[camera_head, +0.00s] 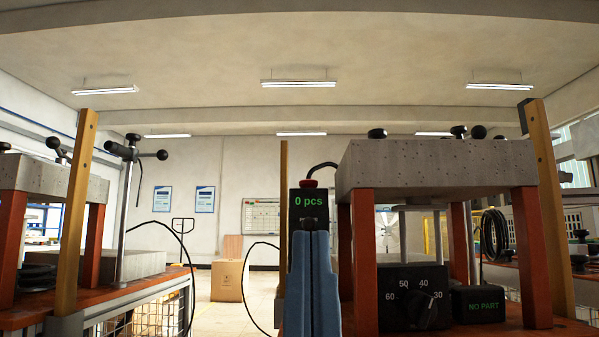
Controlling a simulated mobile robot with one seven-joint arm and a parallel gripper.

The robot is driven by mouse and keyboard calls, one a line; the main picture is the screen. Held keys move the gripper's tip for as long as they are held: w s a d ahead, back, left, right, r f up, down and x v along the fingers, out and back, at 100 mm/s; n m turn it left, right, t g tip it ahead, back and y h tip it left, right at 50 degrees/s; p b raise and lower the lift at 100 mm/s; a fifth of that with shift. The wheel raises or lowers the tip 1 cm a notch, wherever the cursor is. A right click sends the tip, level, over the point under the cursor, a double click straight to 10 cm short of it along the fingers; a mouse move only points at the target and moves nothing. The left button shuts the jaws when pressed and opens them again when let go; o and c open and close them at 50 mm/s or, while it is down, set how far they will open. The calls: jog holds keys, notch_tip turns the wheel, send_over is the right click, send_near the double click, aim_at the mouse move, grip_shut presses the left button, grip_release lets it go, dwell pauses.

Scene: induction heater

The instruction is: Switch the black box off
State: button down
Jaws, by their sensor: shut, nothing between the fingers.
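A tall narrow black box (308,197) with a green "0 pcs" display and a red button (308,183) on top stands at centre. A black dial box (413,297) with a round knob and numbers 40, 50 and 60 sits under the grey press block to the right. A smaller black box (478,304) beside it shows "NO PART" in green. My gripper (311,236) is blue, shut and empty. It overlaps the lower part of the "0 pcs" box in the picture; I cannot tell whether it touches it.
The grey block (440,165) rests on orange-red posts (364,260) right of my gripper. A wooden post (549,200) stands farther right. Another bench (110,287) with a similar press is at left. A cardboard box (228,281) stands on the open floor behind.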

notch_tip(320, 180, up, 19)
jog(key=p, duration=1.6)
jog(key=shift+r+p, duration=0.2)
jog(key=shift+p, duration=0.1)
